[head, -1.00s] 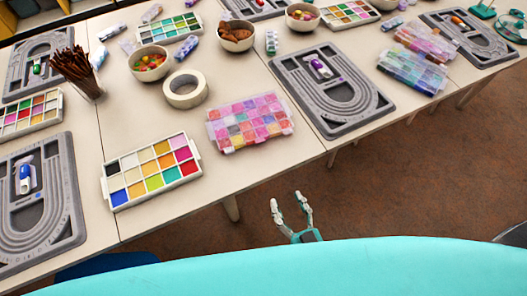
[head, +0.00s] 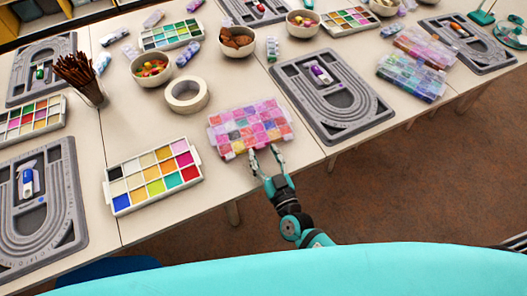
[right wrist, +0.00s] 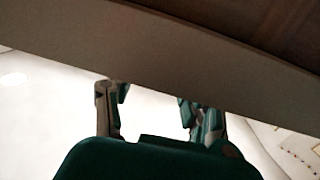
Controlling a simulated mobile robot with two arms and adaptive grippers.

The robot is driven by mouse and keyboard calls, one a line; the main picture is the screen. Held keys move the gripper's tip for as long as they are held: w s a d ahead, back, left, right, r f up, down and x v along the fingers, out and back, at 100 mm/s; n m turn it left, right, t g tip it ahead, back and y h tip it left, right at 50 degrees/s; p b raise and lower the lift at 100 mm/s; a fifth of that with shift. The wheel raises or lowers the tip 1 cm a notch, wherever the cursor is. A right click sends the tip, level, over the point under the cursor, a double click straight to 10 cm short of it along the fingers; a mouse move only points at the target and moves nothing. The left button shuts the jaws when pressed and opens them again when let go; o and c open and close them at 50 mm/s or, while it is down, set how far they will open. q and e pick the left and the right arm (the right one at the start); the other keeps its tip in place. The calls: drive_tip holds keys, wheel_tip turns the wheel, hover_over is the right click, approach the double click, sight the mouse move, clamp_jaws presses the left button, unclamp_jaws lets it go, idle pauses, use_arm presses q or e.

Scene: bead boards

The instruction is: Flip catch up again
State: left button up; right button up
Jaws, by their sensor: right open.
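A clear bead box (head: 250,124) with pink, orange and purple compartments lies near the table's front edge in the head view. Pale tabs show along its rim, but I cannot tell which is the catch or whether it is up or down. My right gripper (head: 265,154) is at the box's near edge, its two fingers apart and nothing seen between them. I cannot tell whether they touch the box. In the right wrist view the same gripper (right wrist: 150,100) shows spread fingers below a broad beige band; the box is not clearly seen there. My left gripper is not in view.
A paint-coloured bead tray (head: 152,177) is left of the box, a tape roll (head: 187,107) behind it. A grey bead board (head: 347,112) lies close on the right. Bowls and more trays stand farther back. The table's front edge runs below the box.

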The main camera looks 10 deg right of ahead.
drive_tip(key=shift+w+a, duration=0.1)
drive_tip(key=shift+w, duration=0.3)
clamp_jaws()
drive_tip(key=g+p, duration=0.1)
drive_tip(key=p, duration=0.3)
drive_tip(key=r+g+p, duration=0.1)
drive_tip(key=p, duration=0.4)
drive_tip(key=shift+w+r, duration=0.2)
drive_tip(key=shift+w, duration=0.15)
drive_tip(key=shift+a+f+g+h+p, duration=0.1)
drive_tip(key=shift+f+g+h+p, duration=0.1)
drive_tip(key=shift+g+h+p, duration=0.25)
drive_tip(key=shift+f, duration=0.1)
unclamp_jaws()
